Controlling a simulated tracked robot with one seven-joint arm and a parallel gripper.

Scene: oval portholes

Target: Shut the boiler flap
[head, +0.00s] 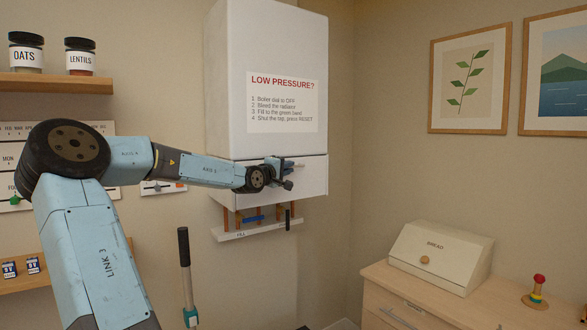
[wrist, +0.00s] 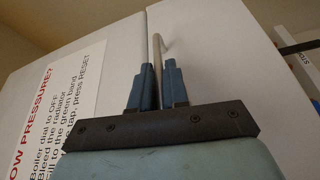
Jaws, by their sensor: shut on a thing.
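The white boiler (head: 265,50) hangs on the wall in the head view. Its flap (head: 308,182) is the lower front panel, below a thin seam. It looks nearly flush with the front above; I cannot tell whether a small gap is left. The flap also shows in the wrist view (wrist: 225,75), right of the seam. My gripper (head: 284,168) is at the flap's upper part. In the wrist view my gripper (wrist: 158,85) has its two blue fingers shut on the pale bar handle (wrist: 157,50) of the flap.
A white ledge (head: 262,230) with pipes, a blue lever and a dark handle lies beneath the boiler. A black-handled tool (head: 184,262) stands below left. A bread bin (head: 440,258) and a toy stacker (head: 537,292) stand on the cabinet at right. Shelves are at left.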

